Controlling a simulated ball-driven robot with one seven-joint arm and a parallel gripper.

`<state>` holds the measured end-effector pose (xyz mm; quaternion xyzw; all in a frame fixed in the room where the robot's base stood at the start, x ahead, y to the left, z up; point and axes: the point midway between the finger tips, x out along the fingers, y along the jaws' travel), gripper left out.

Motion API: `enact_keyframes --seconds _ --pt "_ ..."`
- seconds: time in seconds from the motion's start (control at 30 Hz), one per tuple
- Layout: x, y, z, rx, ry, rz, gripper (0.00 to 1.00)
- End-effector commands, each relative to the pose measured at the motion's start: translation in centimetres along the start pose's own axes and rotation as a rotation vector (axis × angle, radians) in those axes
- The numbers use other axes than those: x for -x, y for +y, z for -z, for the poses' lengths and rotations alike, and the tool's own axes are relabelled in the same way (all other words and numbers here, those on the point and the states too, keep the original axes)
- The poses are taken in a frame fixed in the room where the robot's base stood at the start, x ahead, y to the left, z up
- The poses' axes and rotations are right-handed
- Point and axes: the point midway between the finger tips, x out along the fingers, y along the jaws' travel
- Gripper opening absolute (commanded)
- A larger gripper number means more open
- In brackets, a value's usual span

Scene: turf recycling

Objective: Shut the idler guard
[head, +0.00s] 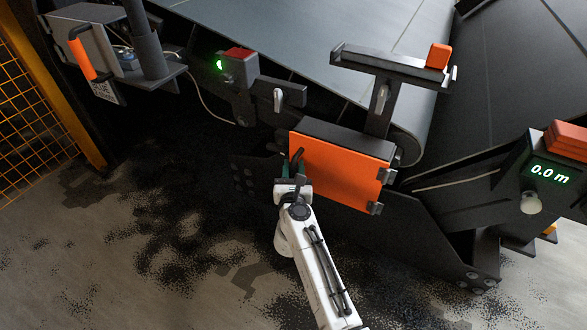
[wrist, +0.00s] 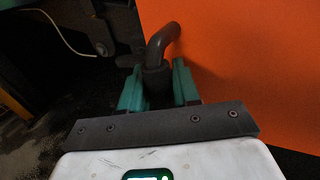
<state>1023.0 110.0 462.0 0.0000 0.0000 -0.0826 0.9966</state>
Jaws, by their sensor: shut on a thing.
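The idler guard (head: 340,168) is a flat orange panel on a dark housing (head: 345,137) under the belt. Its hinges are on its right edge, and it fills the right of the wrist view (wrist: 255,70). A dark bent handle (wrist: 162,42) stands out near its left edge; it also shows in the head view (head: 298,156). My gripper (head: 292,168) has its teal fingers shut around the handle's shaft, as the wrist view shows (wrist: 157,88). The panel lies close to the housing front; I cannot tell whether a gap is left at its left edge.
A dark T-shaped bracket with an orange block (head: 438,56) stands above the guard. A grey lever (head: 278,100) is to the upper left. A display post reading 0.0 m (head: 549,173) stands at right. Yellow mesh fencing (head: 25,120) is far left. Floor at left is open, with dark crumbs.

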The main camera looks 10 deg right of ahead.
Motion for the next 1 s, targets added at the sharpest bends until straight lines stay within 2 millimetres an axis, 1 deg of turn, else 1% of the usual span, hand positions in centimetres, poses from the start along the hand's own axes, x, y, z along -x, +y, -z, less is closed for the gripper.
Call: enact_keyframes --seconds 0.03,0.27,0.3,0.47,0.67,0.77,0.87,1.0 --pt "-0.1 -0.3 0.0 0.000 0.000 0.005 0.00" --pt "-0.1 -0.3 0.0 0.000 0.000 0.006 0.00" --pt "-0.1 -0.3 0.0 0.000 0.000 0.006 0.34" --pt "0.0 -0.2 0.0 0.000 0.000 0.005 0.49" --pt "0.0 -0.1 0.0 0.000 0.000 0.002 0.49" --pt "0.3 -0.1 0.0 0.001 0.001 0.002 0.49" --pt "1.3 -0.1 -0.1 0.001 0.002 0.000 0.49" --pt "3.7 -0.1 -0.2 0.003 0.002 -0.001 0.49"
